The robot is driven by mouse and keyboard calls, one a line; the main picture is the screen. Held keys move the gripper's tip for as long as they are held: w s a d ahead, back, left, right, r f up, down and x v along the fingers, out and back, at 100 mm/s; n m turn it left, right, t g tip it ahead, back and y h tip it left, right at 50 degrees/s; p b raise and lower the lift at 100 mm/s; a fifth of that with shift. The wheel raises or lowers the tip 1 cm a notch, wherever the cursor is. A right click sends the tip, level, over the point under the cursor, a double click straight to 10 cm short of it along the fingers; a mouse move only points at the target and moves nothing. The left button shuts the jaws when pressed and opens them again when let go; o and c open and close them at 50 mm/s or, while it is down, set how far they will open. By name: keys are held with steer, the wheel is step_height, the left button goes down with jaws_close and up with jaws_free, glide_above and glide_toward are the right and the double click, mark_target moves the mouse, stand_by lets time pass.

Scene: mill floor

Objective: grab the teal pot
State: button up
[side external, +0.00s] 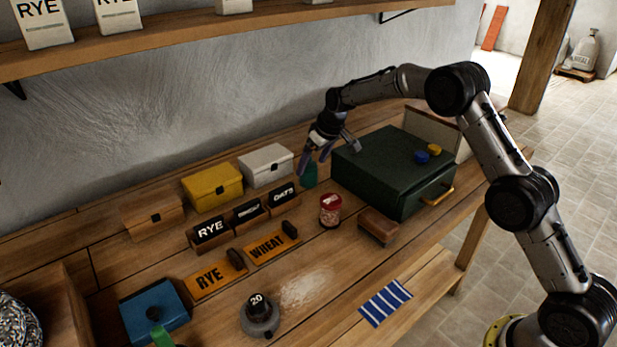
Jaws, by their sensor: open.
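The teal pot (309,174) stands on the bench between the white box and the dark green cabinet. It is small and its upper part is partly hidden by my gripper. My gripper (316,162) is open, with its fingers pointing down at the pot's top. I cannot tell from this one view whether the fingers are around the pot or in front of it.
The dark green cabinet (385,165) is close on the right, with blue and yellow knobs on top. The white box (266,164) is close on the left. A red-lidded jar (330,211) and a brown block (378,228) stand in front.

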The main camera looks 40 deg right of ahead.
mark_target(310, 165)
steer(key=x, duration=0.4)
steer(key=shift+w+f, duration=0.1)
steer(key=shift+f, duration=0.25)
jaws_close()
steer(key=shift+r, duration=0.2)
